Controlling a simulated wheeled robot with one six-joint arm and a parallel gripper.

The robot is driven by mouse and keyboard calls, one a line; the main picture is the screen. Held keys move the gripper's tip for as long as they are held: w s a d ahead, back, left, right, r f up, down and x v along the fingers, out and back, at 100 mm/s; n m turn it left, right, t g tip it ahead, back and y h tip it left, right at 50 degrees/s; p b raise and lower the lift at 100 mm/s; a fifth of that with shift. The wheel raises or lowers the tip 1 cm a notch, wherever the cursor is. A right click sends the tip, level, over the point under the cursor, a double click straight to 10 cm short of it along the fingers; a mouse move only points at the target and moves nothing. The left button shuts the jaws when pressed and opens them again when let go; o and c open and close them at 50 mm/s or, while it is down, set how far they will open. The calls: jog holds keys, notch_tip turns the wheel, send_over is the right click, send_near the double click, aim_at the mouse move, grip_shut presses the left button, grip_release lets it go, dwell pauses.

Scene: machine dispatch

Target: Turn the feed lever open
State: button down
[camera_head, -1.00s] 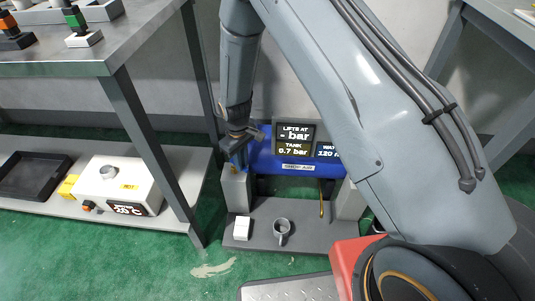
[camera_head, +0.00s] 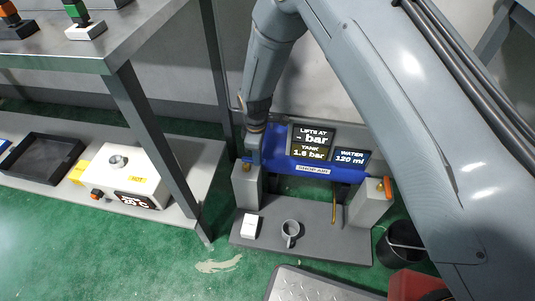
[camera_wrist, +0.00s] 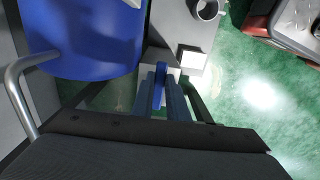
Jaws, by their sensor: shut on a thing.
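The blue feed lever (camera_wrist: 158,88) is a narrow bar in the wrist view. My gripper (camera_wrist: 162,92) is shut on it, with a finger on each side. In the head view my gripper (camera_head: 253,150) is at the left end of the blue shop air tank (camera_head: 345,172), above the left grey post (camera_head: 247,188). There the lever is mostly hidden by my gripper, so its exact angle cannot be told. The dark display (camera_head: 313,143) reads "LIFTS AT - bar" and "TANK 1.6 bar". A second display (camera_head: 349,157) reads "WATER 120 ml".
A grey mug (camera_head: 290,230) and a white block (camera_head: 250,226) stand on the grey base below the tank. An orange-tipped part (camera_head: 386,186) tops the right post. A black bucket (camera_head: 400,243) stands right. A white hot plate (camera_head: 125,178) and black tray (camera_head: 42,158) are left.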

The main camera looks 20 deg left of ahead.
jog(key=shift+w, duration=0.1)
dwell(0.3)
jog(key=c, duration=1.7)
grip_release()
jog(key=shift+r+p, duration=0.55)
jog(key=shift+r, duration=3.35)
